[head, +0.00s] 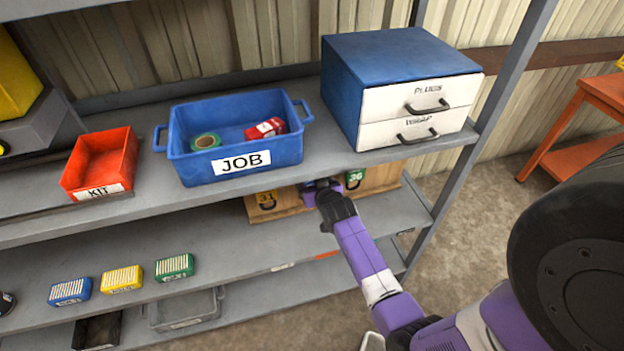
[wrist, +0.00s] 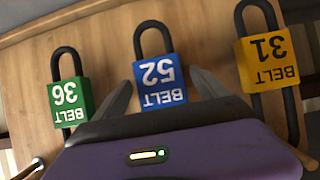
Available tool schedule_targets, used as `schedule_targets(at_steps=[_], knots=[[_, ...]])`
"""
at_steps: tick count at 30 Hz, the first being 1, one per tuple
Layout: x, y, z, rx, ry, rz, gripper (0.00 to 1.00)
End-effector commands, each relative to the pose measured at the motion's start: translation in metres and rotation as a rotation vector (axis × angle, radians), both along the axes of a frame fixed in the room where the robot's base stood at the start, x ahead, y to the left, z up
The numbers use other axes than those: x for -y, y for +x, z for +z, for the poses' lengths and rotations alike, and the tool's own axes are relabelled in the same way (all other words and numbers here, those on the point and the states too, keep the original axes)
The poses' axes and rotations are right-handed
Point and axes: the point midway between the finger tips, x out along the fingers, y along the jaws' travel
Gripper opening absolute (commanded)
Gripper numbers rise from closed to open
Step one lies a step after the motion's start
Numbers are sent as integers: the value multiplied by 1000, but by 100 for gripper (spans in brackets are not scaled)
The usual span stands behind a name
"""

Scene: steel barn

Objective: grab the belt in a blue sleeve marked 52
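The belt in a blue sleeve marked 52 (wrist: 160,80) hangs on a wooden board (wrist: 210,42), upside down in the wrist view. Its dark loop shows beyond the sleeve. My gripper (wrist: 161,84) is open, with one finger on each side of the blue sleeve and gaps between. I cannot tell how deep the fingers reach. In the head view my gripper (head: 325,190) is at the board under the upper shelf and hides most of this belt.
A green-sleeved belt 36 (wrist: 68,100) and a yellow-sleeved belt 31 (wrist: 268,62) hang on either side. The upper shelf above my arm bears a blue JOB bin (head: 240,160), a red KIT tray (head: 100,162) and a drawer cabinet (head: 395,75).

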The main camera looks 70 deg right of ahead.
Motion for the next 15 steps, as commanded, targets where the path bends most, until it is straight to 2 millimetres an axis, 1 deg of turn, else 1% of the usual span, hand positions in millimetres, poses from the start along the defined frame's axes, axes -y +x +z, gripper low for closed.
schedule_targets(at_steps=[1, 5, 6, 8, 9, 10, 15], knots=[[0, 0, 0, 0, 0, 0, 72], [0, 0, 0, 0, 0, 0, 46], [0, 0, 0, 0, 0, 0, 38], [0, 0, 0, 0, 0, 0, 27], [0, 0, 0, 0, 0, 0, 19], [0, 0, 0, 1, -1, 0, 16], [0, 0, 1, 1, -1, 0, 16]])
